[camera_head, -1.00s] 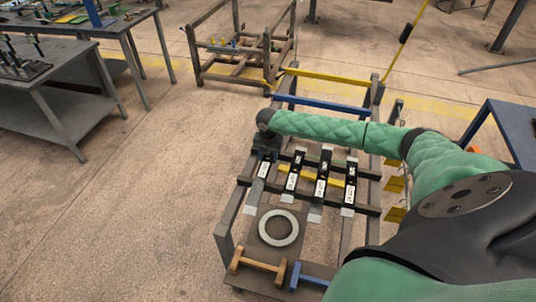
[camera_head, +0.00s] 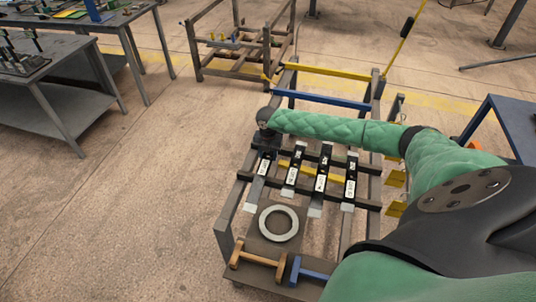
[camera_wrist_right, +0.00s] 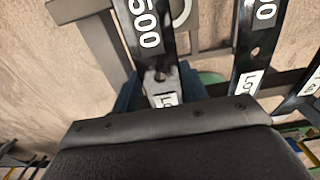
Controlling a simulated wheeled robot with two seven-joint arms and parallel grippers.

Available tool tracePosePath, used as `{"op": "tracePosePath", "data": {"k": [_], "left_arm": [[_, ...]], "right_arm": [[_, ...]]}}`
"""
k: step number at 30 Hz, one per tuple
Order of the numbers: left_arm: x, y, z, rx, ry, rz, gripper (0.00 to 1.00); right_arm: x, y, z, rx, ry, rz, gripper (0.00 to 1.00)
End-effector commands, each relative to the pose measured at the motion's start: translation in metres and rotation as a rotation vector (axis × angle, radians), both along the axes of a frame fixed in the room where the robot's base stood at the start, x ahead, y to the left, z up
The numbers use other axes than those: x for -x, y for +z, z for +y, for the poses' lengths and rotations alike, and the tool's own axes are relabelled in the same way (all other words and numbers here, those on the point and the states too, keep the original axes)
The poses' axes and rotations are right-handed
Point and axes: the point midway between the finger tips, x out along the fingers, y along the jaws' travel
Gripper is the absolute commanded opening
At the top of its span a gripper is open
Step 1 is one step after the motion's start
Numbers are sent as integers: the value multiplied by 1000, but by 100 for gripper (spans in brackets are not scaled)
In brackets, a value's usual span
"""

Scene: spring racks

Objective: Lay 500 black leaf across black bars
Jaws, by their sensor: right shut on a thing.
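My right gripper (camera_head: 264,150) is at the left end of the rack, shut on the far end of the leftmost black leaf (camera_head: 262,170). The leaf has a pale near end and a white label; in the right wrist view the leaf (camera_wrist_right: 152,55) reads 500. It reaches over the near black bar (camera_head: 360,203) toward the front; the far black bar (camera_head: 366,172) runs beside the gripper. I cannot tell whether the leaf touches the bars. My left gripper is not in view.
Several similar leaves (camera_head: 321,183) lie across the bars to the right. A grey ring (camera_head: 293,236) lies on a plate in front, beside a wooden bar (camera_head: 258,257) and a blue bar (camera_head: 312,275). Yellow (camera_head: 330,77) and blue (camera_head: 320,101) bars cross the rack behind.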

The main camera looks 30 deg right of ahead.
Motion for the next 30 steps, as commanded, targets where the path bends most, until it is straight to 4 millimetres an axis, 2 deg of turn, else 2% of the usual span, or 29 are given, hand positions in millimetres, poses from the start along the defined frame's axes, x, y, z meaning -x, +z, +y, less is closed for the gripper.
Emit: {"op": "tracePosePath", "data": {"k": [6, 10, 21, 30], "left_arm": [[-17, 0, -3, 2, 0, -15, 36], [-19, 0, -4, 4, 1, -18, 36], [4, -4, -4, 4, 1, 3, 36], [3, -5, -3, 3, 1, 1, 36]], "right_arm": [[-1, -1, 0, -1, 0, -2, 16], [-1, -3, 0, -1, 0, -2, 16], [-1, -8, 0, -1, 0, -2, 16], [-1, -12, 0, -1, 0, -2, 16]]}}
